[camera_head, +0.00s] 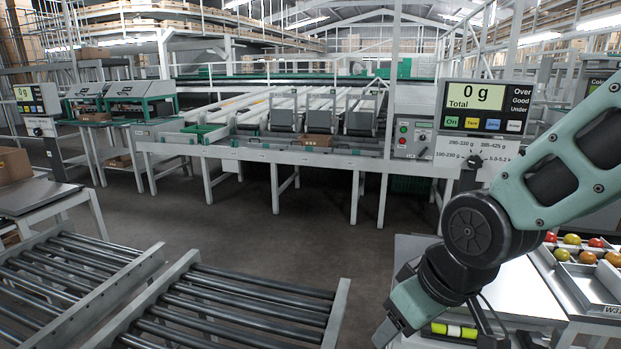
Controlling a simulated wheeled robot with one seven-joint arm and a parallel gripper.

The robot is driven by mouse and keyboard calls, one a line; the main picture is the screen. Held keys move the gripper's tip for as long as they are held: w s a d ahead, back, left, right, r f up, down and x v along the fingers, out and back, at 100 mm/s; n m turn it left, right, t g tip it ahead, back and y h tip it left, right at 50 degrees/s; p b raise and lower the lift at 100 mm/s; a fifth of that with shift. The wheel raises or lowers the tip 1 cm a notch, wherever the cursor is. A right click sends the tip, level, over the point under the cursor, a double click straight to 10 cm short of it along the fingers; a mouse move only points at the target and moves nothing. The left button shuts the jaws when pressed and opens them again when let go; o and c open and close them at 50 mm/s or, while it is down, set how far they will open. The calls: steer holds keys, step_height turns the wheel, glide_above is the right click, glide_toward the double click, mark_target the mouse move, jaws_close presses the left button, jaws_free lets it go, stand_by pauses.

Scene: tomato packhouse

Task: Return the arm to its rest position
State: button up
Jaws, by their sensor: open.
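My arm comes in from the right edge, bends at a dark round joint and runs down toward the bottom edge. My gripper (394,325) is at its lower end, low in the picture right of centre, in front of the near corner of a white-topped bench (412,247). The jaws are open and I see nothing held; the fingertips are hard to make out near the bottom edge.
A tray of tomatoes (548,263) is on the right, partly behind my arm. A scale display (483,108) reads 0 g above it. Roller conveyors (245,300) fill the lower left. A grading line (290,155) crosses behind. The floor (330,245) between is clear.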

steer(key=s+d+r+n+g+h+p, duration=0.1)
steer(key=s+r+g+h+p, duration=0.15)
steer(key=s, duration=1.15)
step_height(320, 180, up, 11)
steer(key=p, duration=1)
steer(key=shift+w+g, duration=0.25)
steer(key=shift+g, duration=0.2)
